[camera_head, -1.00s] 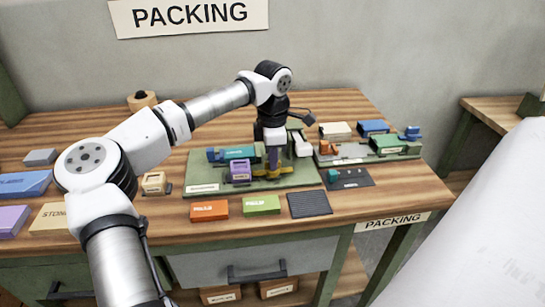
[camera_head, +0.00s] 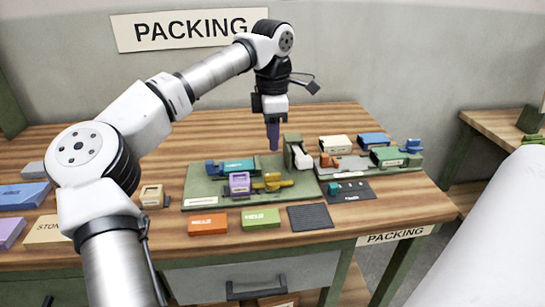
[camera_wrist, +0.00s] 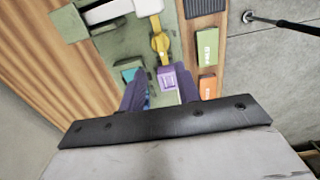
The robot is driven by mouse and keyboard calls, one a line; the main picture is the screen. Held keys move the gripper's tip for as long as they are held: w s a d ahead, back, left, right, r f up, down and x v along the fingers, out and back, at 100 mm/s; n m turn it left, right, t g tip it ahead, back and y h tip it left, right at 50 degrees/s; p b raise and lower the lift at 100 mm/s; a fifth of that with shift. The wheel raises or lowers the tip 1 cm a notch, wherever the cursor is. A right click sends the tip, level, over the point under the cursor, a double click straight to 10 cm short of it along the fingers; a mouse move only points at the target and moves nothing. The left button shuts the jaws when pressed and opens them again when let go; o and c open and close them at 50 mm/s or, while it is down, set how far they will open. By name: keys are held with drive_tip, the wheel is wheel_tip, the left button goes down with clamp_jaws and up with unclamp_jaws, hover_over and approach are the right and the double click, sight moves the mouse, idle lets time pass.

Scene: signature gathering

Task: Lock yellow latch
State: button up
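The yellow latch (camera_head: 273,182) lies on the green board (camera_head: 205,199), right of a purple block (camera_head: 239,184) and in front of a teal-and-blue piece (camera_head: 233,166). In the wrist view the latch (camera_wrist: 159,42) shows as a long yellow bar with a wider middle, beyond the purple block (camera_wrist: 168,79). My gripper (camera_head: 273,148) is raised above the board, clear of the latch, with its fingers pointing down. In the wrist view its two purple fingers (camera_wrist: 161,84) stand apart with nothing held between them. I cannot tell whether the latch is locked.
A green upright with a white lever (camera_head: 300,156) stands right of the latch. Orange (camera_head: 208,224) and green (camera_head: 261,219) boxes and a dark ribbed pad (camera_head: 311,217) lie in front. A second fixture (camera_head: 352,163) is at the right. The table behind the board is mostly clear.

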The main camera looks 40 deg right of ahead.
drive_tip(key=shift+r, duration=1.75)
